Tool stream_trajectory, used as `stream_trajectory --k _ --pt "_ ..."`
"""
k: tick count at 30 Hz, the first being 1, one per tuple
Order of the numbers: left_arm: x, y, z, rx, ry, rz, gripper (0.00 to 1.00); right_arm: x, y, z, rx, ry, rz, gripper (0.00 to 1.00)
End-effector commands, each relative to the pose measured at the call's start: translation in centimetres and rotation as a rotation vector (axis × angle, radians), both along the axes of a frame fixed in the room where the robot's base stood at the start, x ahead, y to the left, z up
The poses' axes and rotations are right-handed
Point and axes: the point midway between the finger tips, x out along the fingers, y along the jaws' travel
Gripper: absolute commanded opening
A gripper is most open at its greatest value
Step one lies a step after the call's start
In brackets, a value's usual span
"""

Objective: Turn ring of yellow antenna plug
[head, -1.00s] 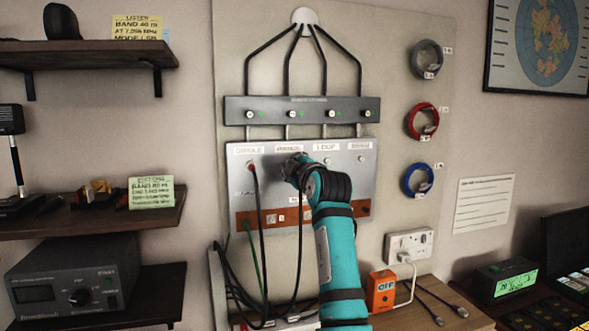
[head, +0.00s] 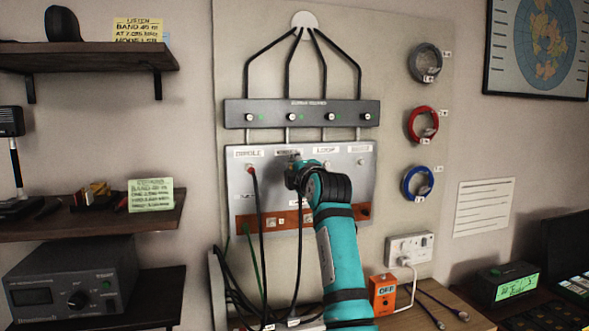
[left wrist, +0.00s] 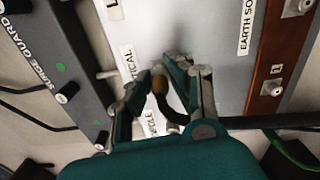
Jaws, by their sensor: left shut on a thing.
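The yellow antenna plug (left wrist: 160,84) shows in the left wrist view at the panel, near the VERTICAL label, with a dark cable leading off it. My left gripper (left wrist: 158,78) is shut on the plug, one finger on each side of it. In the head view my left gripper (head: 295,167) is at the top middle of the grey panel (head: 345,185), and it hides the plug there. The ring itself is too small to make out. My right gripper is not in view.
A red plug (head: 250,169) sits at the DIPOLE socket, left of the gripper, with a cable hanging down. The dark surge guard bar (head: 310,111) runs above the panel. An orange switch box (head: 382,291) stands below right.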

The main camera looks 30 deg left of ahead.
Motion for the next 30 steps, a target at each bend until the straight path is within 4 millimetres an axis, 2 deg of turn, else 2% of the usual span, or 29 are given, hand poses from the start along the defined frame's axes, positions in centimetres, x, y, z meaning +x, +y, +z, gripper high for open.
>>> stream_trajectory --k 10,11,16,30 --pt "-0.07 0.08 0.40 0.004 -0.009 0.001 0.00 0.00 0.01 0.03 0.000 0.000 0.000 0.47" --pt "-0.07 0.08 0.40 0.004 -0.009 0.001 0.21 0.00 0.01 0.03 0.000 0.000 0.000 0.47" --pt "-0.06 0.09 0.28 0.003 -0.006 0.001 0.43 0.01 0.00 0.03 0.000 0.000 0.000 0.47" --pt "-0.01 0.01 0.06 0.005 0.005 0.000 0.43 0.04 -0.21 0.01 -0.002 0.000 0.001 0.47"
